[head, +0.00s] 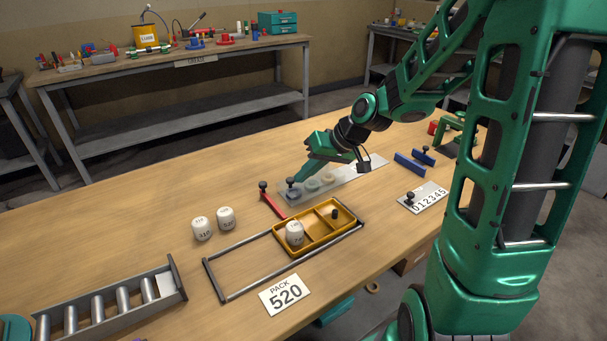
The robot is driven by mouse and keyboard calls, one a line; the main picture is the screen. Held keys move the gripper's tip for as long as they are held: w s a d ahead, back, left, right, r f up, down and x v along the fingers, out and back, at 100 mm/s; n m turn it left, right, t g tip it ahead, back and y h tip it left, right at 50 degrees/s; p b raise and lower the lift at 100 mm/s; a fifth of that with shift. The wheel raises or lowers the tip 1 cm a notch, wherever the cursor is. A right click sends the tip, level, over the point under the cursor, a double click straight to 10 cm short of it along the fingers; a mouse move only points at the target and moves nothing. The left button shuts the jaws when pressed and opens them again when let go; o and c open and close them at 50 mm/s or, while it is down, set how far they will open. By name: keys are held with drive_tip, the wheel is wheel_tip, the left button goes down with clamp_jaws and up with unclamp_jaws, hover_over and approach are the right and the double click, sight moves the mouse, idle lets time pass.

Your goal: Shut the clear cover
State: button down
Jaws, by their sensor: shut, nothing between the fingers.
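The clear cover (345,176) is a long see-through strip lying on the workbench, with a dark knob (291,182) at its left end. A few pale round shapes show through its left part. My gripper (297,177) is shut and empty, pointing down at the knob end; I cannot tell whether it touches the knob. In front, a yellow tray (305,251) with compartments sits between dark rails (245,289). A white drum (294,234) stands in its left part, and a small dark knob (334,214) shows towards the right.
Two white drums (201,229) (226,218) stand left of the tray. A red bar (272,204) with a dark knob lies between. A roller rack (110,303) is front left, a "PACK 520" card (286,295) in front, and blue blocks (410,164) and a number plate (425,198) right.

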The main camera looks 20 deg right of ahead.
sight(320, 185)
drive_tip(key=d, duration=0.4)
drive_tip(key=shift+s+d+r, duration=0.15)
drive_tip(key=shift+s+r, duration=0.05)
drive_tip(key=shift+s, duration=0.15)
drive_tip(key=v, duration=0.9)
